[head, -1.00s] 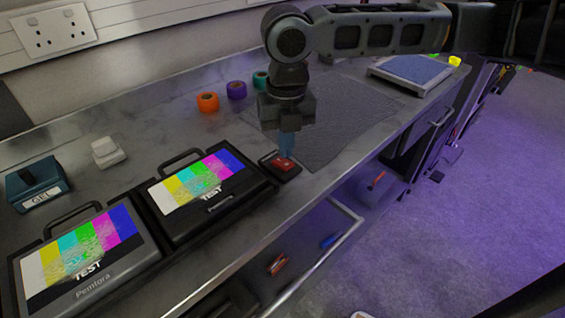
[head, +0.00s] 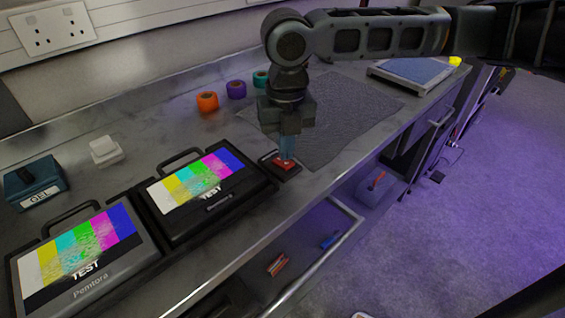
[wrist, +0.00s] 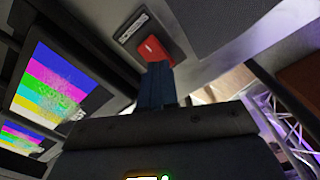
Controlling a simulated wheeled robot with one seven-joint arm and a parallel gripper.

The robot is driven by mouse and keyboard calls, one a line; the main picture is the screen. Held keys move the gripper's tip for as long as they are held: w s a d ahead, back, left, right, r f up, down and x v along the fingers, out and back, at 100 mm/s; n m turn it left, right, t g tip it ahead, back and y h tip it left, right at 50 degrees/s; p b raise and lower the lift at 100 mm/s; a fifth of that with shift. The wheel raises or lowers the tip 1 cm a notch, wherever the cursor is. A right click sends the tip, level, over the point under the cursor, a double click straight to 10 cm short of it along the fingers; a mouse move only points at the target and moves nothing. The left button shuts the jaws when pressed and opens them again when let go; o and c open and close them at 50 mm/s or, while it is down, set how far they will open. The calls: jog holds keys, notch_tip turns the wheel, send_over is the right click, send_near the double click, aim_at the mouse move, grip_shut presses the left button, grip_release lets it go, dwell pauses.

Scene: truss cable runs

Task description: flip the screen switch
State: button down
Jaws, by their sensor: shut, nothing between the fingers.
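The screen switch is a red rocker (head: 283,166) in a small dark housing on the bench, just right of the nearer-centre screen. It also shows in the wrist view as a red block (wrist: 153,50) beside a small label plate. My gripper (head: 287,154) points down at the switch with its blue fingers shut and empty. The fingertips are at the red rocker; whether they touch it I cannot tell. In the wrist view the blue fingers (wrist: 157,84) end at the lower edge of the red rocker. Two screens, one right (head: 205,192) and one left (head: 84,262), show colour bars with "TEST".
Orange (head: 207,102), purple (head: 236,89) and teal (head: 260,79) tape rolls stand behind. A grey mat (head: 330,115) lies right of the switch. A blue box (head: 37,183) and a white block (head: 105,151) are at left. An open drawer (head: 310,240) juts out below.

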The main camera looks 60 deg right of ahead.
jog(key=shift+f+b, duration=0.5)
jog(key=shift+f, duration=0.4)
dwell(0.3)
jog(key=shift+r, duration=0.15)
notch_tip(320, 180, up, 7)
jog(key=p, duration=0.6)
dwell(0.6)
